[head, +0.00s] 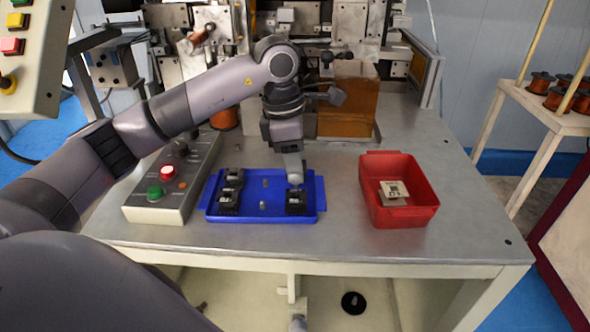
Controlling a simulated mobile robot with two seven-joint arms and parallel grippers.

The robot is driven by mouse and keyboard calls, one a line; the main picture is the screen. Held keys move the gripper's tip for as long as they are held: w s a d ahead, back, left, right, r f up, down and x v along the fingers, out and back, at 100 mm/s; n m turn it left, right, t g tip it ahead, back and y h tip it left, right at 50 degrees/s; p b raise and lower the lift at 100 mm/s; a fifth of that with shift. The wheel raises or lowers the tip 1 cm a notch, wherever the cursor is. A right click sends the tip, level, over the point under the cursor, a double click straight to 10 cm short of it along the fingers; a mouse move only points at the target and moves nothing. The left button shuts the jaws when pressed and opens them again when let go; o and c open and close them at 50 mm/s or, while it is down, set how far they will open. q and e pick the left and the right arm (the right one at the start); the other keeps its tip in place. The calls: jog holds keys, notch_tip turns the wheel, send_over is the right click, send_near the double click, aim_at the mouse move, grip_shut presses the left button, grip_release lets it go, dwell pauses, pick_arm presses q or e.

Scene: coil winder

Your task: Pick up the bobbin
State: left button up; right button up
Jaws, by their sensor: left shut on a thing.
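My left gripper (294,183) reaches down over the right part of the blue tray (262,183). It is shut on a small black bobbin (296,202) with a pale mark on it. The bobbin is at the tray's front right; I cannot tell whether it still touches the tray floor. The fingers hide part of its top. More black bobbins (228,198) sit at the tray's left side. My right gripper is not in view.
A red bin (418,213) stands to the right with a pale part (393,192) in it. A control box (160,196) with lit buttons stands left of the tray. The winder machine (346,100) is behind. Bare table lies between tray and bin.

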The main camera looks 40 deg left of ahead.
pick_arm(q)
notch_tip(320, 180, up, 18)
jog(key=p, duration=0.2)
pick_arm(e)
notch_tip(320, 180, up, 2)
